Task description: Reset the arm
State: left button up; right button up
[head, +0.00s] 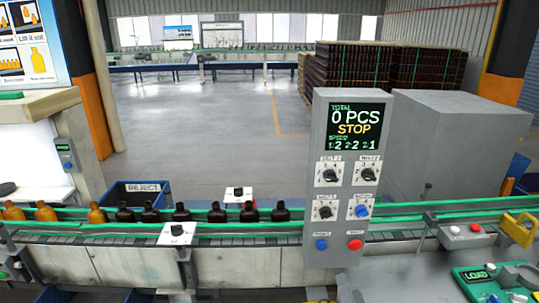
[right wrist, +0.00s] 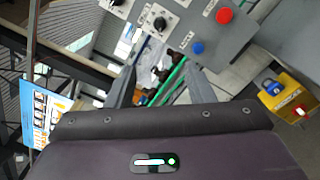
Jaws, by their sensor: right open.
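My right gripper (right wrist: 163,92) is open and empty in the right wrist view, its two grey fingers apart below the control panel. In the head view only a small grey part of it seems to show at the bottom edge, below the panel. The grey control panel (head: 316,210) stands upright at the conveyor, its screen (head: 356,127) reading 0 PCS and STOP. It carries several knobs, a blue button (head: 321,245) and a red button (head: 355,244). The panel's red button (right wrist: 225,15) also shows in the right wrist view. My left gripper is not in view.
Several amber bottles (head: 97,214) and dark bottles (head: 217,212) stand in a row on the conveyor (head: 110,257) between green rails. A blue REJECT bin (head: 121,195) is behind it. A grey cabinet (head: 455,140) stands behind the panel. A green LOAD box (head: 475,280) is at lower right.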

jog(key=s+d+f+m+g, duration=0.2)
jog(key=s+f+m+g, duration=0.6)
jog(key=m, duration=0.4)
jog(key=s+d+f+m+g, duration=0.2)
jog(key=s+f+m+g, duration=0.45)
jog(key=f+m, duration=0.4)
notch_tip(320, 180, down, 32)
jog(key=g+b, duration=0.1)
jog(key=b, duration=0.5)
pick_arm(q)
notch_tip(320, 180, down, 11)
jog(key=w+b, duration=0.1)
jog(key=b, duration=0.4)
pick_arm(e)
jog(key=s+d+f, duration=0.2)
jog(key=s+f, duration=0.8)
jog(key=f, duration=0.2)
jog(key=s+d+f+g, duration=0.1)
jog(key=s+d+f, duration=0.1)
jog(key=s+f, duration=0.8)
notch_tip(320, 180, down, 3)
jog(key=shift+s+r+m+h, duration=0.15)
jog(key=shift+s+m+h, duration=0.15)
jog(key=shift+s+m, duration=0.05)
